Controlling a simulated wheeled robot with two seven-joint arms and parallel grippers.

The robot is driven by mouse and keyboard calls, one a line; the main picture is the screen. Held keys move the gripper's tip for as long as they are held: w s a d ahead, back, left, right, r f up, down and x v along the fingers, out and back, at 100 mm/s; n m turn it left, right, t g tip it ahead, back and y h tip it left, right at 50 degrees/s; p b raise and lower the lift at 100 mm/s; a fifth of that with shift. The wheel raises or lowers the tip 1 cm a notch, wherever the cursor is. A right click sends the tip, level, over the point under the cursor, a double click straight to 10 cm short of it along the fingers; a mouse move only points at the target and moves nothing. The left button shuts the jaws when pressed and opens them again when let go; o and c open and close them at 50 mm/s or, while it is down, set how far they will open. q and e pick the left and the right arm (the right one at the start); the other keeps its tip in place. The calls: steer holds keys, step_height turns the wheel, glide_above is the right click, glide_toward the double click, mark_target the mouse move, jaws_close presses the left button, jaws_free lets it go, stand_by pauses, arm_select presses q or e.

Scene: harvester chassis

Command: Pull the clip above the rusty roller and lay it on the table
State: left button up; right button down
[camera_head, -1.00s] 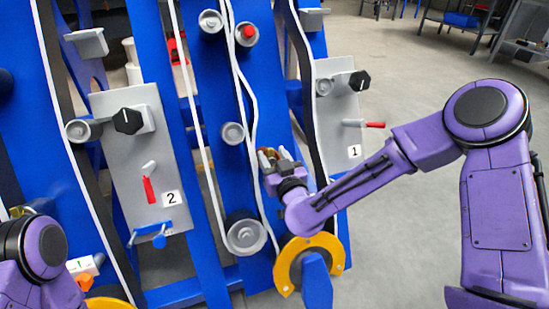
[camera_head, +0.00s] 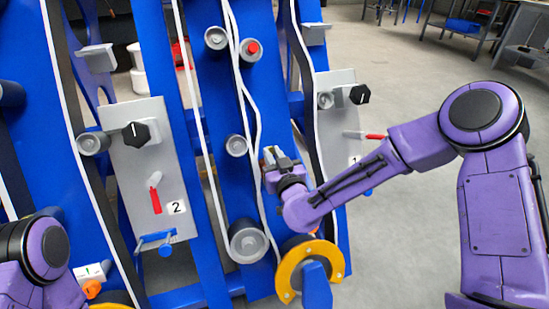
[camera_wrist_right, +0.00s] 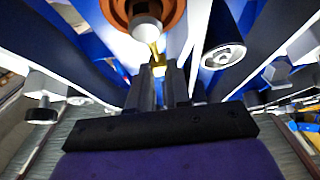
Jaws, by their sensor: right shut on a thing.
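In the right wrist view the two dark fingers of my right gripper (camera_wrist_right: 165,78) are shut on a small yellow clip (camera_wrist_right: 158,57). The rusty roller (camera_wrist_right: 174,12), orange-brown with a pale metal hub, is just beyond the clip. In the head view my right gripper (camera_head: 273,156) is at the blue chassis post, beside the white belt. Its fingers largely hide the clip and the roller there. Only part of my left arm shows at the lower left, and its gripper is out of view.
The blue chassis (camera_head: 213,160) carries grey rollers, including a large one (camera_head: 247,241) below my right gripper. Grey panel 2 (camera_head: 143,175) is to the left and panel 1 (camera_head: 340,130) to the right. A yellow ring (camera_head: 290,268) is low down. No bare table top is clearly visible nearby.

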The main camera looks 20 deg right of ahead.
steer(key=shift+w+r+p, duration=0.4)
steer(key=shift+r+p, duration=0.2)
steer(key=shift+r, duration=0.15)
steer(key=shift+w+r+p, duration=0.4)
steer(key=shift+r+p, duration=0.2)
steer(key=shift+r, duration=0.15)
arm_select(q)
step_height(320, 180, up, 3)
steer(key=shift+f, duration=0.15)
arm_select(e)
steer(key=shift+f, duration=0.1)
